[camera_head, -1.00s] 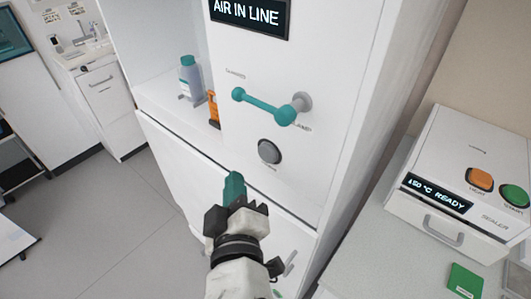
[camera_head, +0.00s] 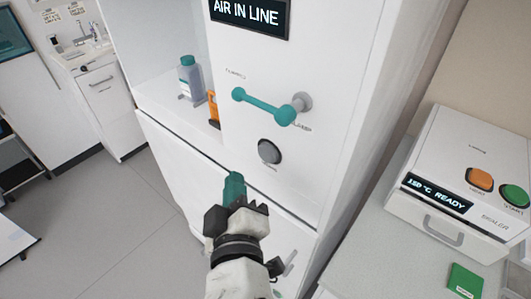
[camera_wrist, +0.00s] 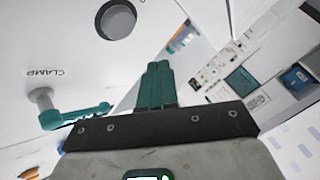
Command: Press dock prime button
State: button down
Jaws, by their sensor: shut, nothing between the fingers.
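The grey round button (camera_head: 269,151) sits on the white dock panel (camera_head: 240,150), below a teal lever (camera_head: 265,106) with a grey pivot knob. A display (camera_head: 250,17) above reads "AIR IN LINE". My gripper (camera_head: 234,178) has teal fingers that are shut and empty. In the head view it is below and left of the button, apart from it in the picture. In the wrist view the shut fingers (camera_wrist: 158,75) point up the picture.
A bottle (camera_head: 189,78) and an orange item (camera_head: 213,108) stand in the recess left of the panel. A sealer (camera_head: 465,190) with orange and green buttons sits on the right counter, near a green card (camera_head: 466,281). Open floor lies at left.

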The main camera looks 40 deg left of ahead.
aim_at(267, 153)
jog(key=s+n+t+b, duration=0.1)
jog(key=n, duration=0.3)
jog(key=s+n+t+y+b, duration=0.1)
jog(key=n, duration=0.4)
jog(key=s+n+y+b, duration=0.1)
jog(key=n, duration=0.4)
jog(key=shift+s+a+f+t, duration=0.2)
jog(key=shift+s+f+t, duration=0.2)
jog(key=w+p, duration=0.1)
jog(key=w, duration=0.8)
jog(key=shift+d, duration=0.35)
dwell(1.4)
jog(key=shift+w, duration=0.35)
